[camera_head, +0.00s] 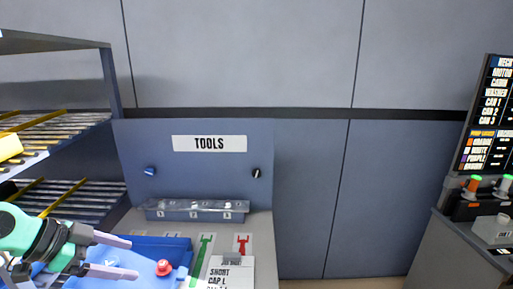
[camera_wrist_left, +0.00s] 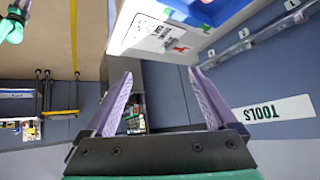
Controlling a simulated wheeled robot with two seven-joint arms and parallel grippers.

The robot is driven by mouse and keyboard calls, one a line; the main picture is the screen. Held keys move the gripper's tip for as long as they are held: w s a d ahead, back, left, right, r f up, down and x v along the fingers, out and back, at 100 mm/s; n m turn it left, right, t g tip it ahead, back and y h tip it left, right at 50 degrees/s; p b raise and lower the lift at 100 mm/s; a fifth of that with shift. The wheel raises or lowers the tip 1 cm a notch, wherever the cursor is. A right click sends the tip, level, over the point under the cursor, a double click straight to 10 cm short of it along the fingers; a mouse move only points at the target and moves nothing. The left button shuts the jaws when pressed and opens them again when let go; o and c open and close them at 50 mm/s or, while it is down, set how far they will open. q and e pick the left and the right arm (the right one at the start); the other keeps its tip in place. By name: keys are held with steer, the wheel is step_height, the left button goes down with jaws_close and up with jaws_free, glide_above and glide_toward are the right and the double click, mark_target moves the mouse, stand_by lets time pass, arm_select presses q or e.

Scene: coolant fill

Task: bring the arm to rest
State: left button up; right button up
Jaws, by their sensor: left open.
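My left gripper (camera_head: 134,258) comes in from the lower left in the head view. Its two pale purple fingers are apart with nothing between them. They show over or in front of a blue tray (camera_head: 178,245); I cannot tell the height. In the left wrist view the same gripper (camera_wrist_left: 160,73) has its fingers spread and empty. A green and black part of my own body (camera_wrist_left: 12,26) shows at that view's top left corner.
A red knobbed piece (camera_head: 163,268) is in the tray. A grey bench with a TOOLS panel (camera_head: 209,143) holds a clear slotted rack (camera_head: 196,209). A shelf rack (camera_head: 60,128) stands left, a console (camera_head: 484,190) right. Bare wall panels lie between.

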arm_select(q)
steer(key=w+d+r+n+t+h, duration=0.25)
steer(key=w+r+t, duration=0.35)
steer(key=t, duration=0.6)
steer(key=s+a+f+n+g+y, duration=0.1)
steer(key=a+f+n+g+y, duration=0.1)
steer(key=a+f+n+y, duration=0.35)
steer(key=s+a+f+n+g+y, duration=0.15)
steer(key=f+n+y, duration=0.25)
steer(key=f+y, duration=0.4)
steer(key=s+d+f+m+g+h, duration=0.1)
steer(key=s+d+f+g+h, duration=0.3)
steer(key=s+f, duration=0.45)
steer(key=s+d+f+m+g+h, duration=0.1)
steer(key=s+d+f+m+g, duration=0.1)
steer(key=s+d+f+g, duration=0.6)
step_height(320, 180, down, 29)
steer(key=s+a+b, duration=0.1)
steer(key=s+b, duration=0.1)
steer(key=b, duration=0.4)
steer(key=s+a+f+g+b, duration=0.1)
steer(key=s+a+f+b, duration=0.2)
steer(key=s+f, duration=1.4)
step_height(320, 180, down, 3)
steer(key=shift+s+a+b, duration=0.15)
steer(key=shift+s+b, duration=0.05)
steer(key=shift+b, duration=0.35)
arm_select(e)
step_height(320, 180, down, 10)
